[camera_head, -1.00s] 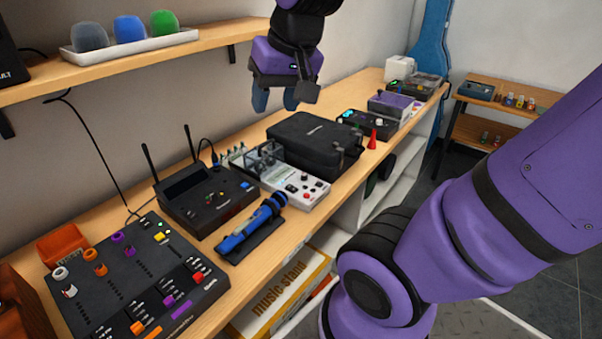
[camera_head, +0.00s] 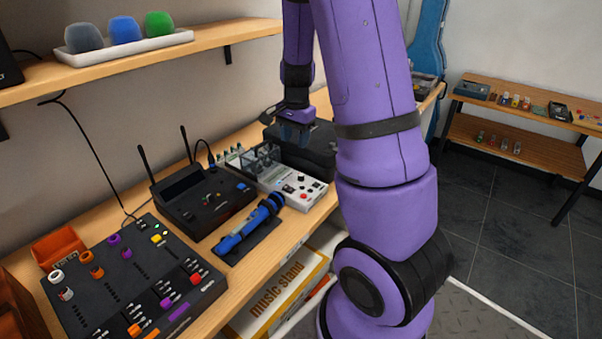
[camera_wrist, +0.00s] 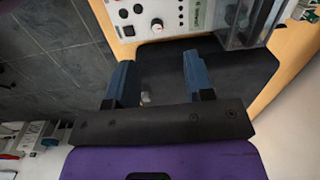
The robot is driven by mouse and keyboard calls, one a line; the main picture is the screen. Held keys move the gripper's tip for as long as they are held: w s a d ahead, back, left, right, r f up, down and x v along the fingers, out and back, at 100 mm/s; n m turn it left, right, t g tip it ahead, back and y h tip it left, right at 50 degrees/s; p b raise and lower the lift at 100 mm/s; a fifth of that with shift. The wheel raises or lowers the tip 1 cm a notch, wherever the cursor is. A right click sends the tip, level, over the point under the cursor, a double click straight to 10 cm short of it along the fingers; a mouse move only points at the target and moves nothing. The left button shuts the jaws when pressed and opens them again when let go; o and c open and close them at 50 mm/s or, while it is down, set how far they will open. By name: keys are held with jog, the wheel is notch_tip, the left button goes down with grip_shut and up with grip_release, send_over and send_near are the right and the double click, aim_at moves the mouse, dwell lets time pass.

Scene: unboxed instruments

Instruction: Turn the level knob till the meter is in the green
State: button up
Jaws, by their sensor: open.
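My gripper (camera_head: 293,132) points down, open and empty, above the black case on the bench. In the wrist view its two blue-grey fingers (camera_wrist: 158,82) are spread apart over a dark surface. A white-and-grey instrument (camera_head: 312,192) with a red button, dark knobs and a clear-walled part stands just in front of the case. In the wrist view the instrument (camera_wrist: 170,22) lies beyond the fingertips, with a pale knob (camera_wrist: 157,24) near its edge. I cannot tell which knob is the level knob, and no meter reading is legible.
The black case (camera_head: 325,142) is partly behind my arm. A black receiver with antennas (camera_head: 178,212), a blue microphone (camera_head: 240,235) and a black mixer (camera_head: 105,285) with coloured knobs stand to the left. A shelf (camera_head: 110,57) overhangs the bench. My arm hides the bench's far right part.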

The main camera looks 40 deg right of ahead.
aim_at(301, 174)
jog(key=shift+m+g, duration=0.3)
jog(key=shift+m, duration=0.3)
jog(key=f, duration=0.4)
jog(key=d+f, duration=0.1)
jog(key=f, duration=0.4)
jog(key=d+f, duration=0.1)
jog(key=f, duration=0.3)
jog(key=shift+d+f, duration=0.2)
jog(key=shift+f, duration=0.1)
grip_shut()
